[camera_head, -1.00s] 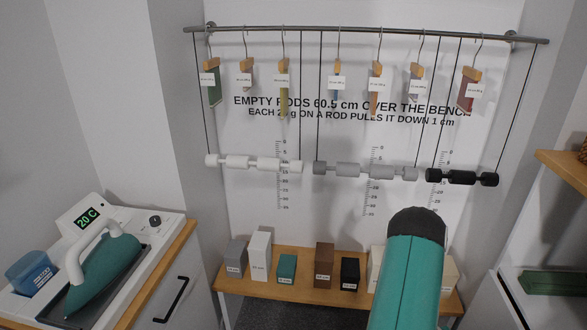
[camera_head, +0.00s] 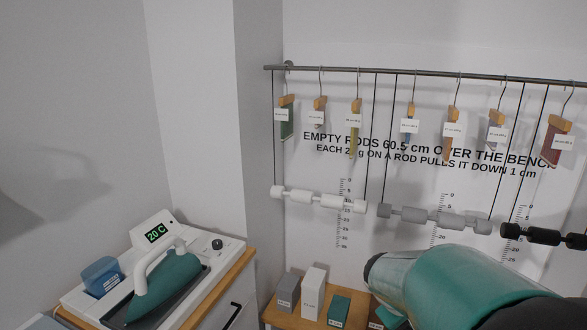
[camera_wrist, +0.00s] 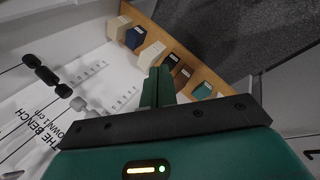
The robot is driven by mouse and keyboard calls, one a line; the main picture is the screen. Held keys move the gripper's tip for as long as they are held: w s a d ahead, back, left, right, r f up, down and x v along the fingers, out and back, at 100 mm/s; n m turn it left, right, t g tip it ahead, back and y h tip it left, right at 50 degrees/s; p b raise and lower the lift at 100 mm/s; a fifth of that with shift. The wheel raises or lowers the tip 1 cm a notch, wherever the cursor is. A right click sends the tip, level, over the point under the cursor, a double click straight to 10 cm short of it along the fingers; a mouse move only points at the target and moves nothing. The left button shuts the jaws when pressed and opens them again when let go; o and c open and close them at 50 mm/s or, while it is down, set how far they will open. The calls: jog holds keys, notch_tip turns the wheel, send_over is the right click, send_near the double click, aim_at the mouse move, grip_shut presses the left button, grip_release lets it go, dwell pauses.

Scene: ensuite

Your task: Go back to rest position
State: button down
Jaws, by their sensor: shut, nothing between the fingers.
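My gripper (camera_wrist: 157,88) shows in the wrist view with its green fingers together and nothing between them. It points toward the bench (camera_wrist: 205,73) with its row of small blocks, apart from them as far as I can see. In the head view my green arm crosses the lower right and hides part of the bench and its blocks. The gripper's fingers cannot be seen in the head view.
A rail (camera_head: 420,72) carries hangers with tagged pieces. White (camera_head: 318,199), grey (camera_head: 433,217) and black (camera_head: 543,235) rods hang on cords above the bench (camera_head: 290,318). A teal iron (camera_head: 163,287) sits on the counter at lower left.

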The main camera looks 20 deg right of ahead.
jog(key=s+a+r+t+y, duration=0.1)
jog(key=a+r+y, duration=0.1)
jog(key=a, duration=0.7)
jog(key=s+a+r+t+y, duration=0.2)
jog(key=a+r, duration=0.3)
jog(key=a, duration=0.4)
jog(key=s+a+r+t+y, duration=0.2)
jog(key=a+r, duration=0.1)
jog(key=a, duration=0.6)
jog(key=shift+r, duration=0.15)
